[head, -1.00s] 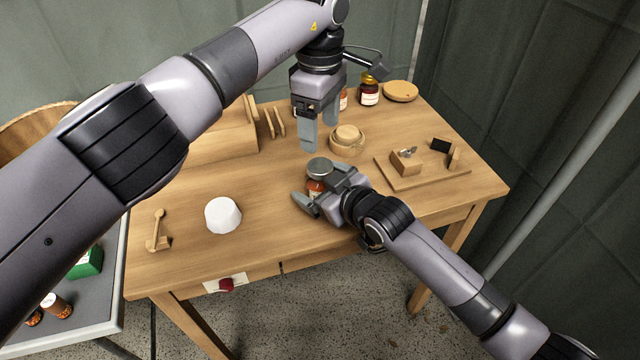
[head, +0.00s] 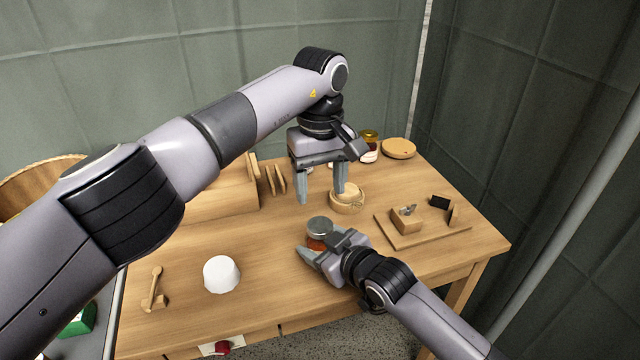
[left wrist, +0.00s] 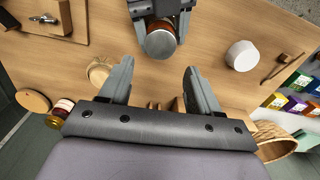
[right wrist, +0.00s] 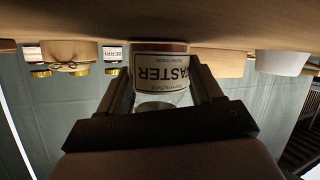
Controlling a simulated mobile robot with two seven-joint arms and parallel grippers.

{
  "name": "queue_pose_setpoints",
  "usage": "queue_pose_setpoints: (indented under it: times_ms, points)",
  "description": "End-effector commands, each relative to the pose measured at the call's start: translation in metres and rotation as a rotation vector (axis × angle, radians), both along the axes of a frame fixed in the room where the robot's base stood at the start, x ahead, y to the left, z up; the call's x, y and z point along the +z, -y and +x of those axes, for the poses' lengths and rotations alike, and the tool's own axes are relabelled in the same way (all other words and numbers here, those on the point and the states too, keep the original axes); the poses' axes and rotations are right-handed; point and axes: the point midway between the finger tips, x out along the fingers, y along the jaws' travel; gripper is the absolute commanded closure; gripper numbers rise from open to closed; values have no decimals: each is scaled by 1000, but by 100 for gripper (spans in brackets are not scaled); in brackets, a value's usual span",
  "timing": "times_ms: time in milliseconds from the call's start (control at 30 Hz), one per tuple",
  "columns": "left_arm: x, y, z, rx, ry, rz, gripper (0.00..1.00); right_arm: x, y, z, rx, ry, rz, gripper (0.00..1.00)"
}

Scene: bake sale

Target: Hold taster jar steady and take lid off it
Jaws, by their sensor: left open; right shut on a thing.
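The taster jar (head: 316,243) stands upright on the table with its grey metal lid (head: 319,226) on. In the right wrist view its label (right wrist: 161,72) reads TASTER. My right gripper (head: 318,258) is shut around the jar's body, low near the table. My left gripper (head: 322,198) is open and empty, fingers pointing down, above the table behind the jar. In the left wrist view the lid (left wrist: 159,42) shows beyond the two spread fingers of my left gripper (left wrist: 158,85), apart from them.
A round wooden box (head: 347,200) stands close to my left gripper's right finger. A board (head: 425,231) with small wooden pieces lies at right. A white cup-like thing (head: 221,274) and a wooden stand (head: 154,290) are at left. A dark jar (head: 369,147) is at the back.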

Motion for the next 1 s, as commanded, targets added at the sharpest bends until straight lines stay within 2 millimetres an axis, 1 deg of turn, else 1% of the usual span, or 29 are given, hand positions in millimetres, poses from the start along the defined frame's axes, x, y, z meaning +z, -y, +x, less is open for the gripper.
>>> queue_pose_setpoints:
  times_ms: [100,300,433,533,667,900,1000]
  points:
    - [1,0,0,-175,2,1,37,-1,1,0,0,-2,-3,100]
    - [1,0,0,-385,1,2,37,-1,1,0,0,-2,-3,100]
    - [0,-1,0,-449,0,1,37,-2,1,0,-1,-2,-3,100]
    - [-5,-1,0,-467,-1,1,37,-2,1,0,-1,-2,-3,100]
    - [-22,-1,-1,-468,-3,1,37,-2,1,0,-1,-2,-3,100]
    - [-59,0,-1,-465,-3,0,37,-2,1,0,-2,-3,-4,100]
    - [-70,0,-1,-464,-2,1,37,-2,1,0,-2,-3,-4,100]
